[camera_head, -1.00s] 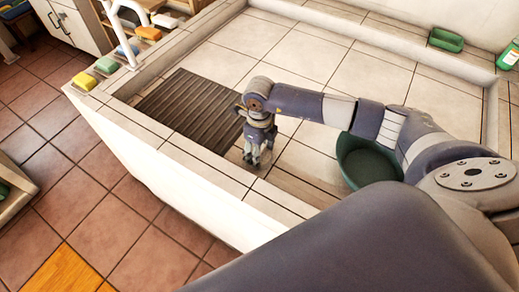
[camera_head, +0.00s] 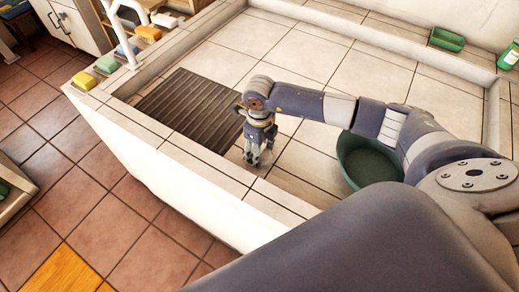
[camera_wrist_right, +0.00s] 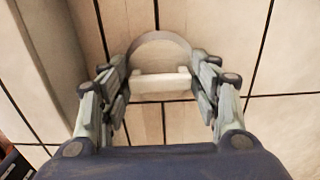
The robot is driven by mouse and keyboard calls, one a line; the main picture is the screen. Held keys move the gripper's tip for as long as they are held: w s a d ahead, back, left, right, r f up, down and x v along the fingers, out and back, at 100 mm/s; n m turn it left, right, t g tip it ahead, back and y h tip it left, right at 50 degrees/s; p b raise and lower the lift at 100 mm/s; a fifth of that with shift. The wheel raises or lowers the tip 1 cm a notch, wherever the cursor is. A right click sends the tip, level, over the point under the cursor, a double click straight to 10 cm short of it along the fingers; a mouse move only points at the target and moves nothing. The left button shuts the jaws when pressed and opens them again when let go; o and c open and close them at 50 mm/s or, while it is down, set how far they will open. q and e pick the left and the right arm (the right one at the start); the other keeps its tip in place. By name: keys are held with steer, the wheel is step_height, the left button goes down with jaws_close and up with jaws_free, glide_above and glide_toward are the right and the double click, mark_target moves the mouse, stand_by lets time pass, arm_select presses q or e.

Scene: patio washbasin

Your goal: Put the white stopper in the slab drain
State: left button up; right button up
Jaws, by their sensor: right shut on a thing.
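My right gripper (camera_head: 254,159) is low over the tiled slab (camera_head: 320,170), just inside its near rim and right of the dark ribbed mat. In the right wrist view, my right gripper (camera_wrist_right: 160,88) is shut on the white stopper (camera_wrist_right: 160,84), whose pale bar lies between the fingers. A pale grey curved rim (camera_wrist_right: 160,38) shows just beyond the bar. I cannot tell whether this rim is part of the stopper or the edge of the drain. No open drain hole is clearly visible. My left gripper is not in view.
A dark ribbed mat (camera_head: 190,105) lies left of the gripper. A dark green bowl (camera_head: 366,160) stands to the right, partly behind my arm. Soaps, including a yellow one (camera_head: 84,80), line the left ledge. A green tray (camera_head: 446,39) is at the back right.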

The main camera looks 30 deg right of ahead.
steer(key=shift+f+b, duration=0.5)
steer(key=shift+f, duration=0.1)
steer(key=o, duration=0.9)
steer(key=shift+c, duration=0.2)
steer(key=shift+r+p, duration=3.65)
steer(key=shift+r, duration=1.9)
steer(key=shift+f, duration=0.1)
